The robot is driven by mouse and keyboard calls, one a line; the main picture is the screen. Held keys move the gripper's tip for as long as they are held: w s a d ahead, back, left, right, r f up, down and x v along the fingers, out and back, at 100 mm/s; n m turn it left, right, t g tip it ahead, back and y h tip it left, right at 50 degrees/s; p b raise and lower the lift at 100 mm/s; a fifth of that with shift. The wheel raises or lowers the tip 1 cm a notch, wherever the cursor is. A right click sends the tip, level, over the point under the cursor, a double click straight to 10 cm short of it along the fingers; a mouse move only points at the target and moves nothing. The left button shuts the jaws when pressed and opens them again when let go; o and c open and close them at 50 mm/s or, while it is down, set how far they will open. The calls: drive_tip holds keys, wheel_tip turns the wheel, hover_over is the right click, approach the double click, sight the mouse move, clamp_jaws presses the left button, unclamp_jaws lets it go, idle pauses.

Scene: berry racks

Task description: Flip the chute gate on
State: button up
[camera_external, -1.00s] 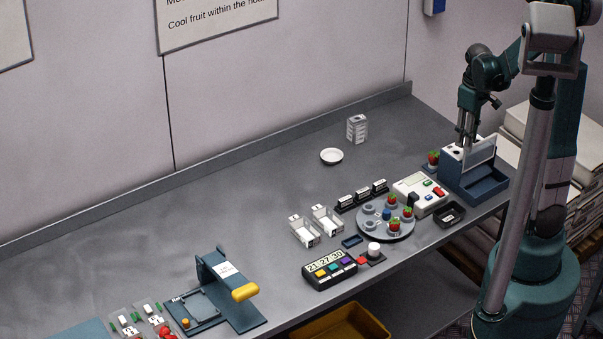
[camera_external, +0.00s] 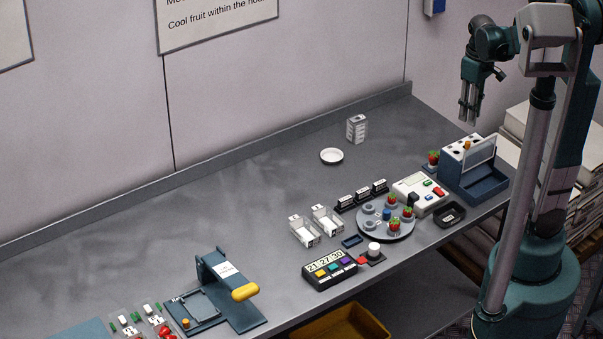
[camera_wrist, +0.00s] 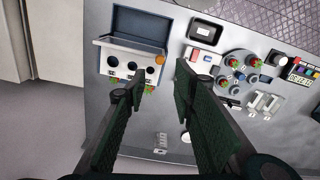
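The blue-grey chute box (camera_external: 480,180) stands at the right end of the bench. It has a white top with dark round holes, a tilted pale panel (camera_external: 480,151) and a small orange knob (camera_external: 467,146). In the wrist view the box (camera_wrist: 142,25) is at the upper left, with the orange knob (camera_wrist: 160,59) at the right end of its row of holes. No on or off mark is readable. My gripper (camera_external: 467,123) hangs above the box, clear of it, pointing down. In the wrist view its fingers (camera_wrist: 160,84) are apart with nothing between them.
A strawberry (camera_external: 433,157) sits left of the box. A white device (camera_external: 411,184) with coloured buttons, a black tray (camera_external: 450,216) and a round turntable (camera_external: 377,233) with berries stand nearby.

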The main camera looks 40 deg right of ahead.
drive_tip(key=shift+r, duration=0.9)
drive_tip(key=shift+a, duration=0.1)
drive_tip(key=s+a+f+m+t+b, duration=0.1)
drive_tip(key=s+a+f+t+b, duration=0.2)
drive_tip(key=a+b, duration=0.3)
drive_tip(key=s+a+f+m+t+b, duration=0.1)
drive_tip(key=s+a+f+t+b, duration=0.2)
drive_tip(key=a, duration=1)
drive_tip(key=shift+s+a+m+t+b, duration=0.35)
drive_tip(key=shift+t+b, duration=0.25)
drive_tip(key=shift+b, duration=0.8)
drive_tip(key=shift+c, duration=0.3)
idle(1.5)
